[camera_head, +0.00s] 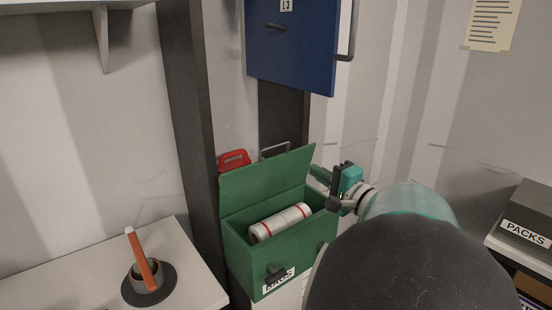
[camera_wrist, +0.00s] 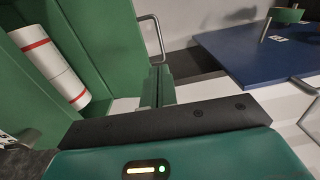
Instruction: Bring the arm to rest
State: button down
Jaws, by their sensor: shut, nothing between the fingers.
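My arm reaches forward from the lower right of the head view. My gripper (camera_head: 320,173) is at the right side of the open green box (camera_head: 240,245), near its raised lid (camera_head: 265,180). The gripper is shut and empty. In the wrist view its closed fingers (camera_wrist: 157,88) point away from the camera, close to the green box wall. Whether they touch the box I cannot tell. A white roll with red bands (camera_head: 281,222) lies inside the box, and it also shows in the wrist view (camera_wrist: 48,65).
A blue door panel (camera_head: 290,45) labelled L3 hangs above the box. A red handle (camera_head: 234,160) is behind the lid. A white table (camera_head: 95,275) at left holds a cup (camera_head: 145,275) with an orange stick. A PACKS box (camera_head: 525,220) stands at right. Dark posts rise behind.

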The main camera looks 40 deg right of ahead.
jog(key=w+a+f+n+g+y, duration=0.1)
jog(key=a+f+n+g+y, duration=0.15)
jog(key=a, duration=0.55)
jog(key=w+a+f+n+g+y, duration=0.1)
jog(key=w+a+n+g+y, duration=0.15)
jog(key=a, duration=0.55)
jog(key=w+a+f+n+g+y, duration=0.1)
jog(key=a+f+n+g+y, duration=0.2)
jog(key=a, duration=0.6)
jog(key=s+a+f+n+g+h, duration=0.3)
jog(key=s+a+n+h, duration=0.3)
jog(key=s+a+n, duration=0.3)
jog(key=shift+s+a+f+n+g, duration=0.25)
jog(key=shift+s+a+n+g, duration=0.15)
jog(key=shift+a+n+g, duration=0.6)
dwell(1.2)
